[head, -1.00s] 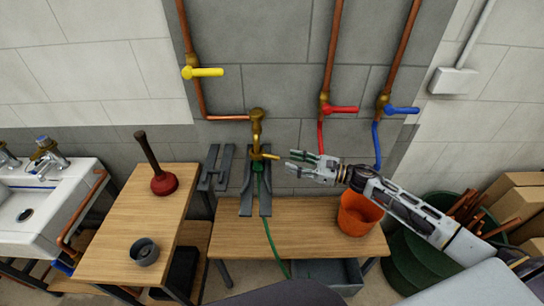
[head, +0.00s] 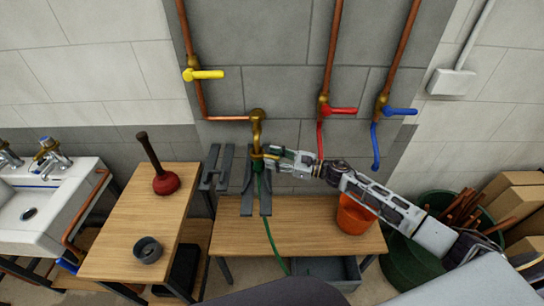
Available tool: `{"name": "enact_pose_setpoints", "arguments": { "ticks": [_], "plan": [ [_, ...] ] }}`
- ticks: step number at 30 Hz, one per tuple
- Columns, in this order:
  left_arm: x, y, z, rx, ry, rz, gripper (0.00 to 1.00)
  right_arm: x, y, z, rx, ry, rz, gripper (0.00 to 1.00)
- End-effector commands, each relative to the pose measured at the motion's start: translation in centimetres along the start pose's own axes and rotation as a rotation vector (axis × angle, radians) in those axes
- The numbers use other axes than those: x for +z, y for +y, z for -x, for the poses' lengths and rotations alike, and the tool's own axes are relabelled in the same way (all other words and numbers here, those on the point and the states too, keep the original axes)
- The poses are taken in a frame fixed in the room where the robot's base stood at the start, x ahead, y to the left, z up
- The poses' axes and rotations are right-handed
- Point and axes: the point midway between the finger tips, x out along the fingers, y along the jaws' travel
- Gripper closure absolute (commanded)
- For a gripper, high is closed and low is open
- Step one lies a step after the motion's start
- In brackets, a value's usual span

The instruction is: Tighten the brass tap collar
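The brass tap (head: 257,128) comes out of the wall at the end of the copper pipe and points down. Its brass collar (head: 258,156) is low on the tap, with a short brass lever toward the right, partly covered by my gripper. A green hose (head: 268,232) hangs below it, passing between the dark grey uprights of a stand. My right gripper (head: 272,160) is at the right side of the collar, its fingers spread above and below the lever. Whether they touch the brass is too small to tell. My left gripper is not in view.
A wooden bench (head: 310,240) stands below, with an orange bucket (head: 354,216) under my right forearm. A second table (head: 115,240) holds a plunger (head: 163,178) and a grey ring (head: 147,250). Yellow (head: 205,74), red (head: 340,110) and blue (head: 400,110) valve levers are on the wall above.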

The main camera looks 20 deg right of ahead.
Motion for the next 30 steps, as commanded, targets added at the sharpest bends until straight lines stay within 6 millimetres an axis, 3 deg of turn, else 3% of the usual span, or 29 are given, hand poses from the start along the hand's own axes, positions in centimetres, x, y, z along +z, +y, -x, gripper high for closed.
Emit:
{"name": "enact_pose_setpoints", "arguments": {
  "ticks": [16,25,30],
  "plan": [
    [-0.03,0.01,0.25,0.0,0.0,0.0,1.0,0.01,0.03,-0.99,0.001,0.0,0.001,0.61],
    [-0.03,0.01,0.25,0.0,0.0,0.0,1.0,0.02,0.04,-0.99,0.001,0.0,0.0,0.98],
    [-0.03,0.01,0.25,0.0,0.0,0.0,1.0,0.03,0.03,-0.98,0.001,0.0,0.0,1.0]
  ]
}}
